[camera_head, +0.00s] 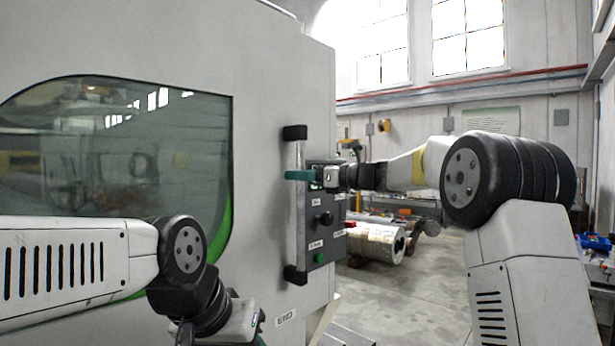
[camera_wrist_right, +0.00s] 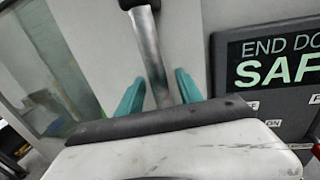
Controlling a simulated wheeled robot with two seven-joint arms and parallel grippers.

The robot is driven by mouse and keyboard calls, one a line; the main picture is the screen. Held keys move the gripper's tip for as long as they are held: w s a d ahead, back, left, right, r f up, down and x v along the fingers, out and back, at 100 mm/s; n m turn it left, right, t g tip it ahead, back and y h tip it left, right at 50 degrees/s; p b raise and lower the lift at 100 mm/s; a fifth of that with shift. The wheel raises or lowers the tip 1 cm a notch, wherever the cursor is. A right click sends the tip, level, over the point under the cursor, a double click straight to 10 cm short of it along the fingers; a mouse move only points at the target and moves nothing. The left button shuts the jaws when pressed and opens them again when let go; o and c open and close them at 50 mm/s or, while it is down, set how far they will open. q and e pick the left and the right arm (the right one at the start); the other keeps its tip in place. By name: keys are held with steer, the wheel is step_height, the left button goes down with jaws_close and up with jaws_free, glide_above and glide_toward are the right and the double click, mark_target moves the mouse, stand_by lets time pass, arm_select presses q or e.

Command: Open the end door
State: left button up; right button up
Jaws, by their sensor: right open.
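The end door (camera_head: 262,110) is a pale grey panel with a dark window, and an END label is at its lower right. Its upright metal handle (camera_head: 300,225) has black end mounts. My right gripper (camera_head: 292,175) is at the upper half of the handle. In the right wrist view the teal fingers of my right gripper (camera_wrist_right: 160,84) are apart, one on each side of the handle bar (camera_wrist_right: 150,50). Contact with the bar cannot be made out. My left gripper (camera_head: 258,330) is low in the head view, mostly cut off by the bottom edge.
A dark control panel (camera_head: 327,258) with buttons is just right of the handle. In the right wrist view its display (camera_wrist_right: 275,62) reads "END DO…" and "SAF…", cut off. A metal cylinder (camera_head: 370,240) lies on the floor behind. Open floor shows right of the machine.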

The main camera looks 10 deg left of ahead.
jaws_close()
stand_by(1.4)
